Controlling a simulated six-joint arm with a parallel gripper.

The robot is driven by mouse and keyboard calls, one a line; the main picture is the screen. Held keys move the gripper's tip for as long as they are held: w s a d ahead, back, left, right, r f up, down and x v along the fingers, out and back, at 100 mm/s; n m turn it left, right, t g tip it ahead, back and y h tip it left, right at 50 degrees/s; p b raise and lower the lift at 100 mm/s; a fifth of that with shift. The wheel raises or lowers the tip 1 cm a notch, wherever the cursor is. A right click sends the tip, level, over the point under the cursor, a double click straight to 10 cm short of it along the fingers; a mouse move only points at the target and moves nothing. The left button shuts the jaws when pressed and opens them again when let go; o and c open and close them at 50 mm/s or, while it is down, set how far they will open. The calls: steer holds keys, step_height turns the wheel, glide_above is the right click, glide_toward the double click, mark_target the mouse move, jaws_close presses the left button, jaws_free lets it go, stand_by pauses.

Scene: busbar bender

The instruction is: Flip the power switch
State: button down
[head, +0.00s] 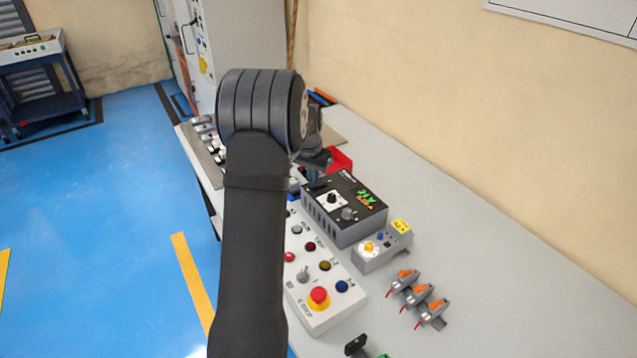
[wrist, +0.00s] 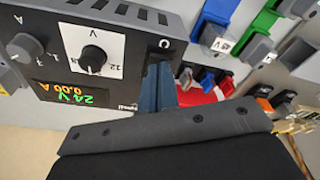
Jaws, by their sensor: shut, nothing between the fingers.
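A black and grey power supply box (head: 330,221) stands on the bench, and its dark face (wrist: 130,48) fills the upper left of the wrist view. Its display (wrist: 75,94) shows green 24 V and orange 0.00 A. A knob on a white V plate (wrist: 93,58) and a second knob marked A (wrist: 25,47) are beside it. My gripper (head: 316,183) is shut and empty at the box's far left corner. In the wrist view its fingertips (wrist: 158,84) overlap the face's edge, near a small white round mark (wrist: 165,43). I cannot make out the power switch; the fingers may hide it. Contact is unclear.
A light control panel (head: 322,275) with coloured buttons and a red emergency stop (head: 318,297) lies in front. A grey unit with a yellow knob (head: 370,247) and several orange-grey clamps (head: 412,291) are to the right. A red bin (head: 340,160) is behind.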

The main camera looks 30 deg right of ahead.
step_height(320, 180, up, 7)
stand_by(1.0)
steer(key=shift+f, duration=0.15)
steer(key=shift+f, duration=3.45)
step_height(320, 180, up, 12)
steer(key=s+m, duration=0.1)
steer(key=m, duration=0.9)
steer(key=shift+s+a, duration=0.3)
